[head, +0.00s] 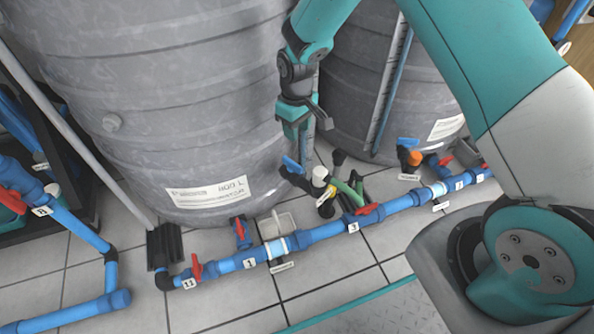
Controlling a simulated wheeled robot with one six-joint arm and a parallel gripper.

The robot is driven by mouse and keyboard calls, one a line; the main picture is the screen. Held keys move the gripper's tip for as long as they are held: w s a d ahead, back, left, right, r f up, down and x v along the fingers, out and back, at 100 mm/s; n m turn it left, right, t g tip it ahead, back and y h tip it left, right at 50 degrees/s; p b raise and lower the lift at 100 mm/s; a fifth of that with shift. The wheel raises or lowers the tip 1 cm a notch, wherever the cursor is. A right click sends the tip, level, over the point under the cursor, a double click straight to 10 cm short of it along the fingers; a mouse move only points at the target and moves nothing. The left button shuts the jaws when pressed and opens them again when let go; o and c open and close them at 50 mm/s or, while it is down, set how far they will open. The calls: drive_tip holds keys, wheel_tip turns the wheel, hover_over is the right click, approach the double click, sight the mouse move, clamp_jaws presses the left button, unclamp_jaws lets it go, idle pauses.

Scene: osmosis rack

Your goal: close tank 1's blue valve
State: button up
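A blue valve handle (291,164) sits tilted on a dark fitting at the lower right of the large grey tank (190,110). My gripper (304,148) points down just above and beside this handle, in front of the gap between the two tanks. I cannot tell whether it touches the handle or whether its fingers are apart. A second blue handle (408,142) stands by an orange-capped fitting at the right tank (350,85). The tank's label is too blurred to read a tank number.
A blue pipe (325,231) with several red-handled valves runs along the floor in front of the tanks. A white-capped fitting (320,173) and green handle (348,189) stand close below my gripper. Tiled floor (330,275) lies clear in front.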

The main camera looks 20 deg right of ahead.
sight(297, 165)
wheel_tip(297, 165, down, 15)
drive_tip(key=b, duration=0.6)
drive_tip(key=shift+f, duration=0.1)
clamp_jaws()
